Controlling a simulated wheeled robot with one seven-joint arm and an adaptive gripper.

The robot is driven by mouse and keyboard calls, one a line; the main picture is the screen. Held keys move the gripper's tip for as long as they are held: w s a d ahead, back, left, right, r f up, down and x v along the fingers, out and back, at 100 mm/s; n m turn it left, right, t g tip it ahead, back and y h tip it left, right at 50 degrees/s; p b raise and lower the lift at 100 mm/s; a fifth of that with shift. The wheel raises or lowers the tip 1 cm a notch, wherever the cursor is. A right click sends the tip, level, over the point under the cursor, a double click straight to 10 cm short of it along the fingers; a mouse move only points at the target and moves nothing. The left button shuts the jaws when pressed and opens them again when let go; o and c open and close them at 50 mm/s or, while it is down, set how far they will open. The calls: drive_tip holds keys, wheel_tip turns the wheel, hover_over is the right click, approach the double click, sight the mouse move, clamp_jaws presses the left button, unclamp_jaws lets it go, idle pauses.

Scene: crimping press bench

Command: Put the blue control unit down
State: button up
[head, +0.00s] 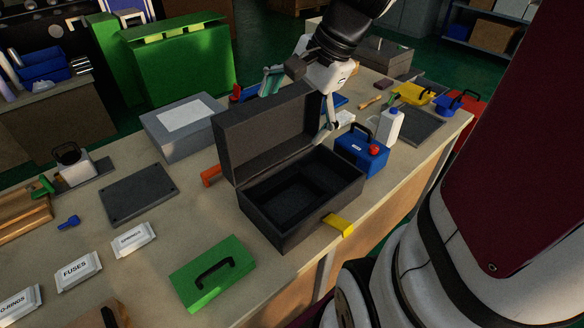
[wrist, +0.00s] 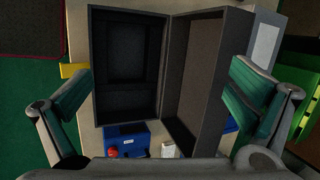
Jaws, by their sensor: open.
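The blue control unit (head: 362,152), with a dark handle and a red button, stands upright on the bench just right of the open black case (head: 290,225). It also shows in the wrist view (wrist: 128,142), at the bottom edge below the case. My gripper (head: 298,108) is above the case near its raised lid. In the wrist view my gripper (wrist: 160,92) spans the case and lid. The visible part of the case's compartments looks empty.
The raised lid (head: 268,130) stands high near my fingers. A white bottle (head: 390,126) is close behind the control unit. A yellow tab (head: 340,224) lies at the case's front right. A green case (head: 212,272) and a dark plate (head: 138,193) lie to the left.

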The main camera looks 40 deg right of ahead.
drive_tip(key=s+a+r+n+h, duration=0.1)
drive_tip(key=s+a+n+h, duration=0.2)
drive_tip(key=s+a+n, duration=0.7)
drive_tip(key=s+n, duration=0.5)
drive_tip(key=shift+r+n+g, duration=0.3)
drive_tip(key=shift+r, duration=0.1)
drive_tip(key=shift+r, duration=0.15)
wheel_tip(320, 180, up, 3)
drive_tip(key=p, duration=0.2)
drive_tip(key=shift+r+t+p, duration=0.15)
drive_tip(key=shift+t+p, duration=0.2)
drive_tip(key=shift+t, duration=0.05)
